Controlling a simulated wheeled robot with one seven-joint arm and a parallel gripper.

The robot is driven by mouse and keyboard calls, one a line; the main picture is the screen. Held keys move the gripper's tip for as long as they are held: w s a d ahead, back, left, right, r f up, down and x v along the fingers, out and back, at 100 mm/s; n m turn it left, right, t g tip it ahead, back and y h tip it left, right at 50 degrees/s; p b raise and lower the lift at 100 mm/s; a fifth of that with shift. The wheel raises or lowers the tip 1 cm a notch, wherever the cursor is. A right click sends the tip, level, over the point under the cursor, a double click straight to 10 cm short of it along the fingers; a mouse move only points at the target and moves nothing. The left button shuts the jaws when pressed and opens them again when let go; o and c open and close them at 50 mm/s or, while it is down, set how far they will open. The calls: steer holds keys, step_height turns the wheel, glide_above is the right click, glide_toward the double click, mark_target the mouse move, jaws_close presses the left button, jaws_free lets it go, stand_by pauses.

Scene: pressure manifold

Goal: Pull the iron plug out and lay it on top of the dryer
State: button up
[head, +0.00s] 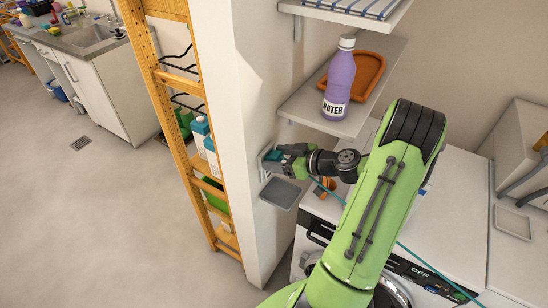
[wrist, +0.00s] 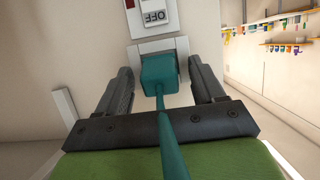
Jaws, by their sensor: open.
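The teal iron plug (wrist: 160,72) is at a pale socket plate (wrist: 181,46) on the wall. Its teal cord (wrist: 172,140) runs back over my gripper in the wrist view. My gripper (wrist: 160,80) is open, with one finger on each side of the plug; I cannot tell whether either finger touches it. In the head view my gripper (head: 283,155) is at the wall pillar, and the plug (head: 273,155) shows small and partly hidden. A white appliance (head: 440,220) with a flat top and an OFF label on its front, apparently the dryer, stands at right, partly behind my arm.
A shelf (head: 302,107) above holds a purple water bottle (head: 339,80) and an orange tray (head: 371,73). A small grey shelf (head: 281,193) sticks out below the socket. An orange-brown object (head: 325,187) lies near the appliance top's left end. A switch marked OFF (wrist: 152,17) is above the socket.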

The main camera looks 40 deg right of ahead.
mark_target(281, 158)
steer(key=shift+b, duration=0.5)
jaws_close()
stand_by(0.4)
steer(key=shift+s+d+r, duration=0.1)
steer(key=shift+v, duration=2.9)
